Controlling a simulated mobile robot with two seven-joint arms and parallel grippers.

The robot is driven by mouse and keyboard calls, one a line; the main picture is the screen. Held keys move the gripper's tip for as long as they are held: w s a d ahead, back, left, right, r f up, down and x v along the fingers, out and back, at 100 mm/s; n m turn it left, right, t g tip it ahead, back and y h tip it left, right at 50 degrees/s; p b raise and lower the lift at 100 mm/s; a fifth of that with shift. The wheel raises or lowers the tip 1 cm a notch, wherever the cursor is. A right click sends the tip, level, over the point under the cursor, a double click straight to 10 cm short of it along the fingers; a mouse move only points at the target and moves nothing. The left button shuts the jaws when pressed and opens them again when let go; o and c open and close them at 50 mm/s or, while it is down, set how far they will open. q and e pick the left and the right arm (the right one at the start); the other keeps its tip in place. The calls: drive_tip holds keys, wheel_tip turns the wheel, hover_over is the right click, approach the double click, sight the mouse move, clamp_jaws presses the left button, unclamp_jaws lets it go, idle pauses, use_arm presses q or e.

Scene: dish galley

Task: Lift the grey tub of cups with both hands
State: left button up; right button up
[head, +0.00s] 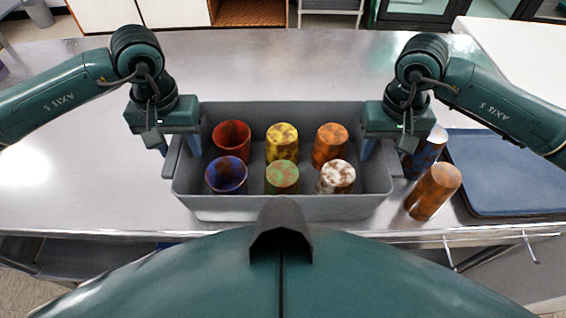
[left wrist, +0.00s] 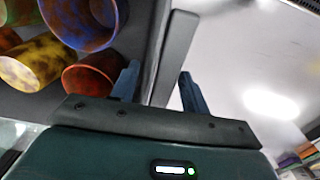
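The grey tub (head: 280,208) stands on the steel counter with several mottled cups inside, among them a red cup (head: 231,138), a yellow cup (head: 282,143) and a white-brown cup (head: 336,178). My left gripper (head: 178,148) is at the tub's left end. Its fingers are apart, on either side of the tub's end wall and handle; the left wrist view (left wrist: 160,88) shows gaps beside them. My right gripper (head: 386,150) is at the right end. Its inner finger shows inside the tub, spread to the palm's edge; its outer finger is mostly hidden.
An orange-brown cup (head: 433,192) and a blue-white cup (head: 427,150) stand just right of the tub. A dark blue tray (head: 510,175) lies farther right. The counter (head: 90,180) left of the tub is clear. Its front edge runs close below the tub.

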use_arm(q)
clamp_jaws()
use_arm(e)
clamp_jaws()
use_arm(q)
drive_tip(key=shift+r, duration=0.2)
use_arm(e)
drive_tip(key=shift+r, duration=0.15)
